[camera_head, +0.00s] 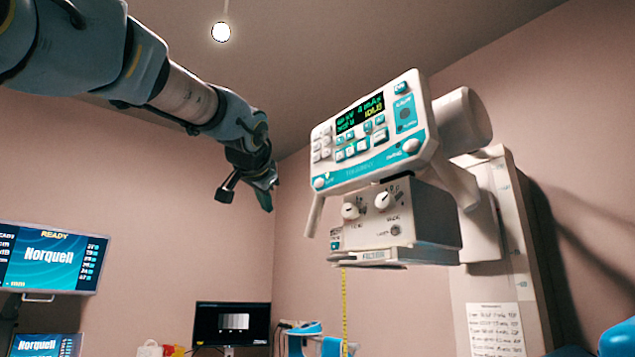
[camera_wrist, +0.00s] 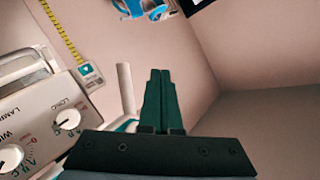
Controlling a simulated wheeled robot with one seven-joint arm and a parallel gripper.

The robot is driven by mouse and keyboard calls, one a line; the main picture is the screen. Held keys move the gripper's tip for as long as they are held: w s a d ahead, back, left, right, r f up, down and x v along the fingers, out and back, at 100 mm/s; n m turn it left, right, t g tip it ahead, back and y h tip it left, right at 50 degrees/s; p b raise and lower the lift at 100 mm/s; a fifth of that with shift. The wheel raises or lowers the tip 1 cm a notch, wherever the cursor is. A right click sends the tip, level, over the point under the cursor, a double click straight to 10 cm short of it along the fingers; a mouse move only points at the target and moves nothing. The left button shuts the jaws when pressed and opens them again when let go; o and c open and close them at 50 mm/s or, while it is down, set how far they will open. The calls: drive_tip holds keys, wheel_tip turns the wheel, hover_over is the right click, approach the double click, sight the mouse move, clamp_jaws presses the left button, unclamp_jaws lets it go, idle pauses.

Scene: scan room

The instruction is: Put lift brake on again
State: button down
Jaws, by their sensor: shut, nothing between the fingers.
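The X-ray tube head's control panel (camera_head: 370,135) is white and teal, with a lit display (camera_head: 360,111), several buttons and round knobs at its corners. I cannot read which control is the lift brake. Below it hangs a collimator box (camera_head: 410,222) with two dials; this box also shows at the left of the wrist view (camera_wrist: 35,115). A white handle bar (camera_head: 314,215) slants down from the panel's left side; it also shows in the wrist view (camera_wrist: 125,88). My gripper (camera_head: 268,200) is shut and empty, left of the panel and apart from it; its fingers (camera_wrist: 161,75) are together in the wrist view.
A yellow measuring tape (camera_head: 344,300) hangs below the collimator. The white column (camera_head: 515,260) stands behind right, with a paper note (camera_head: 496,330). Monitors (camera_head: 50,258) are at lower left, another (camera_head: 231,324) at lower middle. Free air lies between my gripper and the panel.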

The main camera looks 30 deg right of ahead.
drive_tip(key=s+r+m+t+h, duration=0.1)
drive_tip(key=s+r, duration=0.2)
drive_tip(key=r, duration=0.4)
drive_tip(key=shift+s+d+r+h, duration=0.15)
drive_tip(key=shift+d+r+h, duration=0.15)
drive_tip(key=shift+d+r, duration=0.05)
drive_tip(key=p, duration=0.2)
approach(314, 186)
drive_tip(key=shift+w+a+x, duration=0.1)
drive_tip(key=shift+a+x, duration=0.05)
drive_tip(key=shift+x, duration=0.7)
drive_tip(key=shift+w+a+x, duration=0.1)
drive_tip(key=shift+a+x, duration=0.05)
drive_tip(key=shift+x, duration=0.7)
drive_tip(key=shift+w+a+x, duration=0.15)
drive_tip(key=shift+x, duration=0.75)
drive_tip(key=shift+r, duration=0.1)
drive_tip(key=shift+d, duration=0.4)
drive_tip(key=shift+w+d, duration=0.1)
drive_tip(key=shift+d, duration=0.3)
drive_tip(key=shift+a, duration=0.1)
drive_tip(key=shift+a+b, duration=0.5)
drive_tip(key=shift+a, duration=0.2)
